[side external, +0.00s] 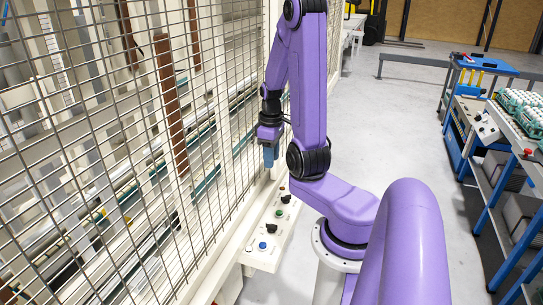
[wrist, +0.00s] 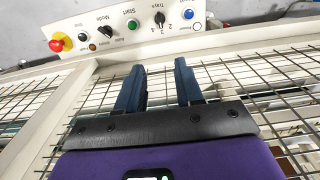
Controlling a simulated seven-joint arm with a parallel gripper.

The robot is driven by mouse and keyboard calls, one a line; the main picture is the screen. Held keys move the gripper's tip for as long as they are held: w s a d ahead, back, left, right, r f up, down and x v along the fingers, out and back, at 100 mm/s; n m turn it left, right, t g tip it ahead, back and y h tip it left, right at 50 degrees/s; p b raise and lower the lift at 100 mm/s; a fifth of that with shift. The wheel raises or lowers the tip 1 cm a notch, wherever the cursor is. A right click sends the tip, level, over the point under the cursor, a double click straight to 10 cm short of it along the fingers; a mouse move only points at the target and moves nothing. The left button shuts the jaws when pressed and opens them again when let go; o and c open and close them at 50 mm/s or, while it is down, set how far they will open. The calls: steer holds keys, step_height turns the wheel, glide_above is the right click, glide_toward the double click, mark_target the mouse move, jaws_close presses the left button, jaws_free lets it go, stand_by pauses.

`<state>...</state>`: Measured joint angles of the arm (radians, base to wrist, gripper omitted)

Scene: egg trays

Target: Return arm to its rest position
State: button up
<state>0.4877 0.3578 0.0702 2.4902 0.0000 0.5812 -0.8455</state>
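My gripper (side external: 270,156) hangs from my purple arm, pointing down beside the wire mesh fence, a little above the control panel's level. In the wrist view, its two dark blue fingers (wrist: 160,88) are apart with nothing between them. Part of the mesh and a pale frame beam show behind the fingers. In the side view the fingers overlap, so the gap is not visible there.
A control panel (side external: 266,243) with several knobs and buttons sits below my gripper; it also shows in the wrist view (wrist: 108,40). The mesh fence (side external: 120,150) fills the left. Carts with egg trays (side external: 521,103) stand right. The grey floor (side external: 400,120) between is clear.

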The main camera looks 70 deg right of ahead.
step_height(320, 180, up, 18)
steer(key=w+a+n, duration=0.1)
steer(key=a+n, duration=0.7)
steer(key=a, duration=1.3)
steer(key=s+a+n, duration=0.5)
steer(key=s+a, duration=0.2)
steer(key=s, duration=0.4)
step_height(320, 180, down, 11)
steer(key=shift+w+d, duration=0.1)
